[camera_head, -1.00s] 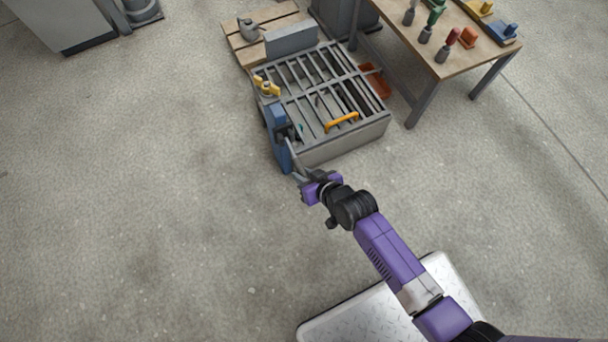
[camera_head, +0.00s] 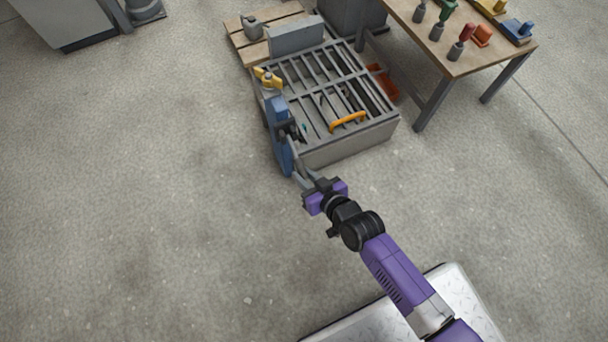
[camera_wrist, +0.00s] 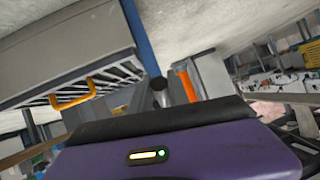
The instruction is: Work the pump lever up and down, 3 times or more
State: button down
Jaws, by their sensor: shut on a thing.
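The blue pump (camera_head: 284,152) stands upright at the front left corner of the grey panel mould (camera_head: 350,146). A grey lever (camera_head: 299,178) reaches from the pump towards my gripper (camera_head: 308,188). My gripper is shut on the lever's outer end, just in front of the mould. My purple wrist covers part of the hold. In the wrist view, the blue pump (camera_wrist: 140,36) rises near the middle, and the lever's exact angle is hard to tell.
An orange handle (camera_head: 348,122) lies on the mould's barred top, and a yellow part (camera_head: 268,78) is above the pump. A workbench (camera_head: 455,62) with tools stands at the right. A wooden pallet (camera_head: 238,42) lies behind. The floor at left is clear.

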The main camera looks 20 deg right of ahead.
jog(key=shift+w, duration=0.1)
jog(key=c, duration=1.3)
grip_release()
jog(key=shift+o, duration=0.2)
jog(key=p+v, duration=0.3)
jog(key=v, duration=0.4)
jog(key=shift+s+r, duration=0.15)
jog(key=shift+s, duration=0.2)
jog(key=shift+d, duration=0.1)
